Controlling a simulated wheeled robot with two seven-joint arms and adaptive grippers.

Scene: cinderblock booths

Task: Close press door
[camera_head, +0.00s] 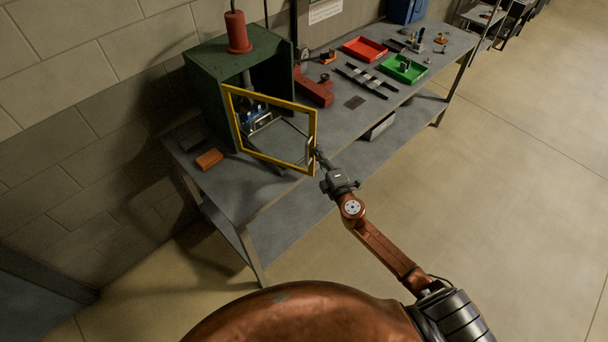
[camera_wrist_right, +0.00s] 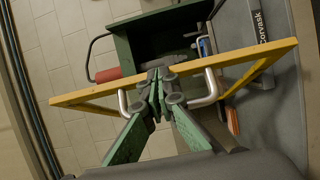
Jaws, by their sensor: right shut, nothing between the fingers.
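The press (camera_head: 206,88) is a dark green box at the left end of the workbench; it also shows in the wrist view (camera_wrist_right: 135,48). Its door (camera_head: 270,98), a yellow frame with a see-through pane, stands open, swung out over the bench front. In the wrist view the yellow frame (camera_wrist_right: 245,57) crosses the picture, with a silver handle (camera_wrist_right: 212,90) on it. My right gripper (camera_head: 319,155) is at the door's free edge. Its fingers (camera_wrist_right: 163,88) are shut and empty, in front of the handle's middle; contact is unclear. My left gripper is out of view.
An orange block (camera_head: 209,159) lies on the bench left of the door. A red tool (camera_head: 314,90), a red tray (camera_head: 364,49) and a green tray (camera_head: 403,68) with small parts stand further along the workbench (camera_head: 345,125). The floor to the right is clear.

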